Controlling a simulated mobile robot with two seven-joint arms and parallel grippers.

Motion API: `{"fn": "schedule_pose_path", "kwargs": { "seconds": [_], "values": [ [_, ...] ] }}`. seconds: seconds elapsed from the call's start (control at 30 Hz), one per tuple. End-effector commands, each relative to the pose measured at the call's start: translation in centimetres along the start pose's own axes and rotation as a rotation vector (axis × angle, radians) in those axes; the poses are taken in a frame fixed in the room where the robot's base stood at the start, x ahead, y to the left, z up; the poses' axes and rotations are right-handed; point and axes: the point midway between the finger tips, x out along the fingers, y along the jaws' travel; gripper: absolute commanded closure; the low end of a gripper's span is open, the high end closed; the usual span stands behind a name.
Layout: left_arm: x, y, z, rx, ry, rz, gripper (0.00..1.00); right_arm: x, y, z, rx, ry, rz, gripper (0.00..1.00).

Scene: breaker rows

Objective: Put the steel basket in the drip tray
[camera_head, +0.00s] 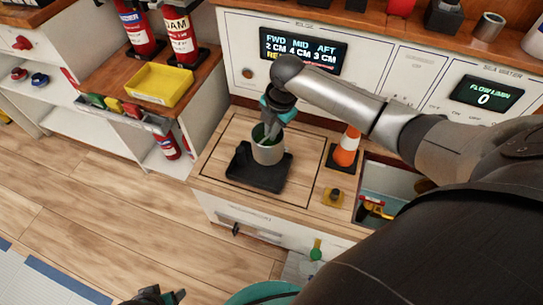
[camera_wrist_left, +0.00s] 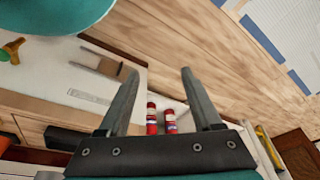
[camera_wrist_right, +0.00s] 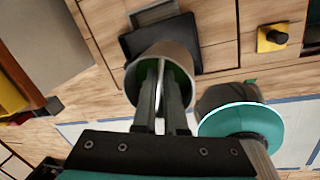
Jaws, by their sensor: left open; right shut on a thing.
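The steel basket (camera_head: 268,153) is a grey open-topped cylinder with a green inside. It also shows in the right wrist view (camera_wrist_right: 187,55). My right gripper (camera_head: 270,130) is shut on its wall, with the fingers reaching over the rim. The drip tray (camera_head: 245,176) is a black shallow tray on the wooden counter, and shows behind the basket in the right wrist view (camera_wrist_right: 137,43). The basket is upright over the tray; I cannot tell whether its base touches it. My left gripper (camera_wrist_left: 159,78) is open and empty, low at the bottom edge of the head view (camera_head: 162,296).
An orange and white cone (camera_head: 345,149) and a yellow-based black knob (camera_head: 333,196) stand right of the tray. An open recess (camera_head: 385,188) lies further right. A yellow bin (camera_head: 160,84) sits on the left counter. Bare counter (camera_head: 225,150) surrounds the tray.

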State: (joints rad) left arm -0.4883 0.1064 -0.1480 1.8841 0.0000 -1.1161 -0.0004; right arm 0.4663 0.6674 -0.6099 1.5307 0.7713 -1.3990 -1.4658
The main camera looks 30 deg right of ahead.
Motion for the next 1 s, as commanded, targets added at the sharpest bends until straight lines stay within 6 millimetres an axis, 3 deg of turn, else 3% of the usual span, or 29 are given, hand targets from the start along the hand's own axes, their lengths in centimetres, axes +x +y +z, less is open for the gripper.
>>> {"fn": "schedule_pose_path", "kwargs": {
  "seconds": [0.3, 0.5, 0.77, 1.0],
  "values": [
    [-3.6, -0.2, -2.5, -0.003, 0.068, -0.004, 0.34, 4.4, -0.8, 0.0, 0.001, 0.000, 0.000, 1.00],
    [-5.5, -0.2, -3.3, -0.004, 0.095, -0.006, 0.34, 6.0, -1.1, 0.1, 0.001, -0.001, 0.001, 1.00],
    [-6.8, -0.3, -3.7, -0.005, 0.114, -0.007, 0.34, 7.0, -1.4, 0.0, 0.000, -0.001, 0.001, 1.00],
    [-8.6, 0.2, -4.8, 0.002, 0.205, 0.005, 0.34, 9.9, -2.0, 0.1, 0.002, -0.001, 0.000, 1.00]
  ]
}}
